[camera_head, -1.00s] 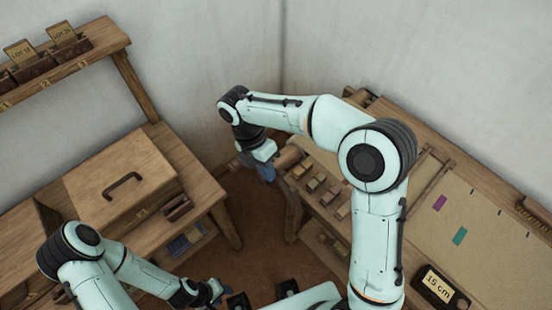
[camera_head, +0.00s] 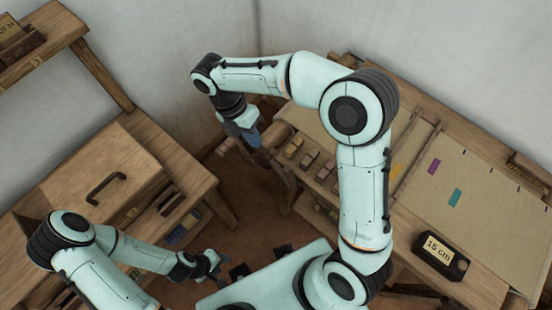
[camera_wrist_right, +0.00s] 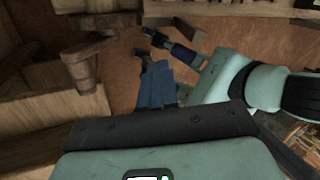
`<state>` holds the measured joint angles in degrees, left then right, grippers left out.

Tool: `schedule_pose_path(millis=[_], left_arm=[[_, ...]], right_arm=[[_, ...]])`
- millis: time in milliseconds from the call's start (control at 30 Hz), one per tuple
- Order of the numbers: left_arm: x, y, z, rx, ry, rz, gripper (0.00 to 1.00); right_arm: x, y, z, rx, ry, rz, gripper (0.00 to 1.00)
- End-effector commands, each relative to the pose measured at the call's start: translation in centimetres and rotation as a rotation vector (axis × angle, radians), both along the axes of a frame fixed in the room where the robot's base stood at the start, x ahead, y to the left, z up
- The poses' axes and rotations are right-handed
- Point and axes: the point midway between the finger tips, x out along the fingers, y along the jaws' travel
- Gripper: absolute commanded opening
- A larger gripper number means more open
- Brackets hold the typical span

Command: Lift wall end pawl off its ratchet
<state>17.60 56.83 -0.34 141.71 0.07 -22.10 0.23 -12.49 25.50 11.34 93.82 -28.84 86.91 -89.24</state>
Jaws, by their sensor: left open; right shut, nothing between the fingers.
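My right gripper (camera_head: 254,140) is shut and empty, pointing down beside the wall-side end of the loom's wooden roller (camera_head: 276,134). Its blue fingers show in the right wrist view (camera_wrist_right: 156,86), with a round wooden beam end (camera_wrist_right: 84,72) to their left. I cannot make out the pawl or its ratchet in either view; my right gripper and forearm cover part of that corner. My left gripper (camera_head: 216,264) is open and empty, low over the floor between bench and loom. It also shows in the right wrist view (camera_wrist_right: 152,42), beyond the right fingers.
A wooden bench (camera_head: 190,165) with a handled lid stands at left, under a shelf (camera_head: 50,55). Cloth (camera_head: 470,180) stretches across the loom at right, with a "15 cm" block (camera_head: 440,256) at its front. Small wooden blocks (camera_head: 310,160) line the loom's left part. Brown floor lies between.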

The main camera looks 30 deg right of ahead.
Motion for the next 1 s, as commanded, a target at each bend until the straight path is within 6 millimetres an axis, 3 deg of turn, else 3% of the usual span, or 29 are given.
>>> schedule_pose_path(millis=[33,333,600,1000], left_arm=[[-0.4,0.0,-0.5,0.0,0.004,0.0,0.43],[-1.2,0.0,-1.9,0.0,0.013,0.0,0.43],[-1.2,0.0,-1.9,0.0,0.013,0.0,0.43],[-1.2,0.0,-1.9,0.0,0.013,0.0,0.43]], right_arm=[[-0.5,-0.3,-1.4,-0.001,0.005,-0.001,0.0],[-2.5,-1.6,-7.2,-0.001,0.004,-0.002,0.0],[-5.2,-3.5,-6.7,0.0,-0.001,-0.001,0.0],[-5.7,-3.7,-6.7,0.001,-0.001,-0.001,0.0]])
